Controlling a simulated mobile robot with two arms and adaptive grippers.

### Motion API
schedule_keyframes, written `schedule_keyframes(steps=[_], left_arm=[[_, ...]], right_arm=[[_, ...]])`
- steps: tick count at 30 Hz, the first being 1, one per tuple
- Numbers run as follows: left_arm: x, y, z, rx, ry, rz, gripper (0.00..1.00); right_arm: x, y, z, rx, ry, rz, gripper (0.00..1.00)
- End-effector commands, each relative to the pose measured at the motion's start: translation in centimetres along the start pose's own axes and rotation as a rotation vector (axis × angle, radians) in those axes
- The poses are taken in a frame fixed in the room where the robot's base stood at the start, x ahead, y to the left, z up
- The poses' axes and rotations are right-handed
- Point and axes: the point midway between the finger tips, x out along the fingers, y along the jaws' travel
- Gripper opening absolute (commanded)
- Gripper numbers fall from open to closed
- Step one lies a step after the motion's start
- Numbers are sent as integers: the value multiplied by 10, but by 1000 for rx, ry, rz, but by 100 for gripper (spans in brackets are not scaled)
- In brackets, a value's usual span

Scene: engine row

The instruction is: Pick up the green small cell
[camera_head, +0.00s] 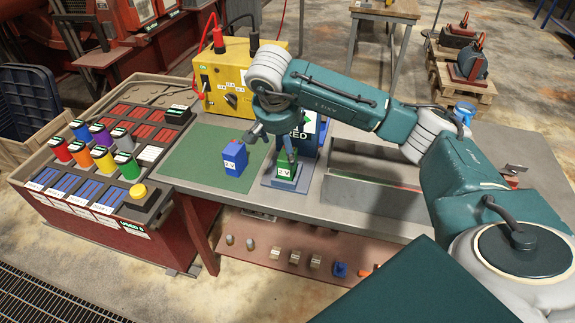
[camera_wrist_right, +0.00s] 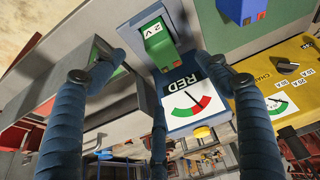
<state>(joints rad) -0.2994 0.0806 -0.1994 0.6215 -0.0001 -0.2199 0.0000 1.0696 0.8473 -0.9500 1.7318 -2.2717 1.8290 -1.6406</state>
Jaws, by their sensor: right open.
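The green small cell (camera_head: 287,170) has a white "2 V" label and sits on a small grey base in front of the blue meter marked RED (camera_head: 308,135). In the right wrist view the green cell (camera_wrist_right: 159,45) is near the top centre, beside the meter (camera_wrist_right: 190,100). My right gripper (camera_head: 273,145) is open and empty, just above the green cell, with one finger partly covering it from the head camera. In the wrist view its fingers (camera_wrist_right: 156,72) are spread apart, with the cell beyond their tips. I cannot tell whether any finger touches it. My left gripper is not in view.
A larger blue "2 V" cell (camera_head: 235,158) stands on the green mat (camera_head: 197,165), left of the gripper. A yellow charger box (camera_head: 225,85) with cables is behind. A grey open tray (camera_head: 372,190) lies to the right. A rack of coloured cylinders (camera_head: 125,167) is at left.

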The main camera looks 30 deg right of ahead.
Motion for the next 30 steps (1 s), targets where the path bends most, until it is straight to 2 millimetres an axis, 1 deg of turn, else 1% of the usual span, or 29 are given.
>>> schedule_keyframes(steps=[2,6,9,11,14,19,22,25,30], left_arm=[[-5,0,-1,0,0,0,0],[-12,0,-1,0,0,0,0],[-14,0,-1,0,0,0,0],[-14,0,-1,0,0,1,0],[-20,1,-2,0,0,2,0],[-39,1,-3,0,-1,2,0],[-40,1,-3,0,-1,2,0],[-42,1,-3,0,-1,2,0],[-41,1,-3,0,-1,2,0]], right_arm=[[11,3,-1,-2,0,13,75],[34,3,0,-1,-1,10,75],[45,2,0,-2,-1,7,75],[49,2,0,-2,0,7,75],[55,3,0,-1,-2,7,75],[79,5,0,-2,-4,9,75],[94,4,0,-1,-3,7,75],[101,4,0,-2,-1,5,75],[103,4,0,-2,0,4,75]])
